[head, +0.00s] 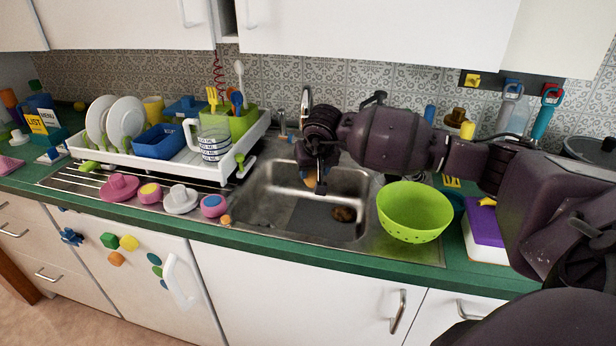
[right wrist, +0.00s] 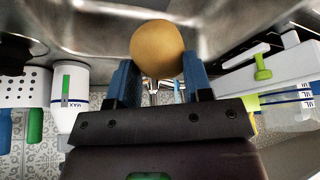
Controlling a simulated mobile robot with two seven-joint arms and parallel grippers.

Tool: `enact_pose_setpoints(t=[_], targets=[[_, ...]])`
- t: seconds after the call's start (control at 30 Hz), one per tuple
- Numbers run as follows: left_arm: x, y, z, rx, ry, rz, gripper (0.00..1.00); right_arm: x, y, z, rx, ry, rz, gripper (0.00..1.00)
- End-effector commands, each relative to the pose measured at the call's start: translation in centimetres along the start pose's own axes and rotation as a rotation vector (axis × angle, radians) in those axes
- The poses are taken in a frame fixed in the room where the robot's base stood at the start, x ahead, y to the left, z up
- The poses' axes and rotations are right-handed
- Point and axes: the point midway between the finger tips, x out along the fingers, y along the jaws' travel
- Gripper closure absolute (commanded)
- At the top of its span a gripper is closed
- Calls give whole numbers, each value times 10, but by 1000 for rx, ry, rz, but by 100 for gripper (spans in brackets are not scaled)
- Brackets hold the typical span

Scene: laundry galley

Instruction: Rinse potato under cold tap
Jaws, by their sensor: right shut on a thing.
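My right gripper (head: 313,176) reaches over the sink (head: 262,204) from the right. In the right wrist view its blue fingers (right wrist: 161,82) are shut on a round yellow-brown potato (right wrist: 157,49). In the head view only a small part of that potato (head: 310,182) shows below the gripper, inside the sink's outline. A second brown potato (head: 343,214) lies on the sink bottom near a dark grey mat. The tap (head: 306,100) rises behind the sink, partly hidden by my right arm. I cannot tell whether water runs. My left gripper is not in view.
A lime green colander (head: 415,210) stands on the right rim of the sink. A white dish rack (head: 130,160) with plates, a blue tub and a measuring jug stands on the left.

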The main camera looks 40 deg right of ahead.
Motion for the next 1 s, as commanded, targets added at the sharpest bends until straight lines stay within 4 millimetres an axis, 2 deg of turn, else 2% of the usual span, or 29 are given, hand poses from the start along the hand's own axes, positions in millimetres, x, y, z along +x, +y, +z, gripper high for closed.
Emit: enact_pose_setpoints(t=[0.23,0.57,1.0], targets=[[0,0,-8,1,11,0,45,-4,-1,5,-1,1,0,81],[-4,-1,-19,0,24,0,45,-14,-6,24,-1,1,0,81],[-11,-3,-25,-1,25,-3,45,-25,-12,50,-1,0,-1,81]])
